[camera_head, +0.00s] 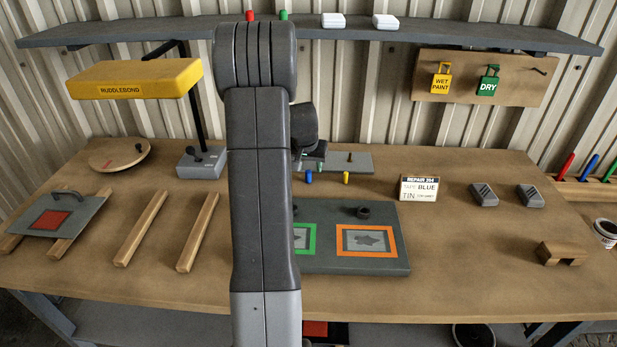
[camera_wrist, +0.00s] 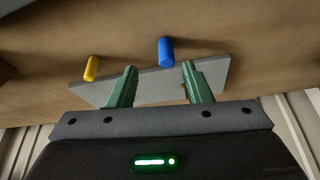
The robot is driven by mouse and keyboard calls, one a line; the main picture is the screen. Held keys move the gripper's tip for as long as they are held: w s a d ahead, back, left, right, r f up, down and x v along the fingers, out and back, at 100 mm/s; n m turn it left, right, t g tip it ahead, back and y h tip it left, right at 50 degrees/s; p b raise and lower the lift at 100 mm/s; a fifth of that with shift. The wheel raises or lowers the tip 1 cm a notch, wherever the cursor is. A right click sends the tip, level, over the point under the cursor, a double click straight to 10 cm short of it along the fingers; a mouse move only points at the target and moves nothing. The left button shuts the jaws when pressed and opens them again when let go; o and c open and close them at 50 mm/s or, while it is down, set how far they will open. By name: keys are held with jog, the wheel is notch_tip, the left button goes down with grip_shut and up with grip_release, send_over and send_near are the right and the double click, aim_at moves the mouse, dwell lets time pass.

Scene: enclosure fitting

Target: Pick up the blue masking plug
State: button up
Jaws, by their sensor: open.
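The blue masking plug (camera_head: 309,177) stands on the bench in front of a grey plate (camera_head: 352,162). A yellow plug (camera_head: 346,178) stands close to the blue one; in the wrist view the yellow plug (camera_wrist: 91,68) is left of both fingers. My arm hides most of the gripper in the head view.
A dark panel (camera_head: 350,262) with green and orange framed areas lies in front of the plugs. A sign card (camera_head: 419,188) stands to the right. A yellow lamp (camera_head: 135,79) and its grey base (camera_head: 201,162) are at left, under a shelf (camera_head: 455,34).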

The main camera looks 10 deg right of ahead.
aim_at(308, 172)
jog(key=w+f+p, duration=0.1)
jog(key=w+f, duration=0.1)
jog(key=shift+f, duration=0.35)
jog(key=shift+w+d+f, duration=0.1)
jog(key=shift+w+f, duration=0.15)
jog(key=shift+f, duration=0.4)
grip_shut()
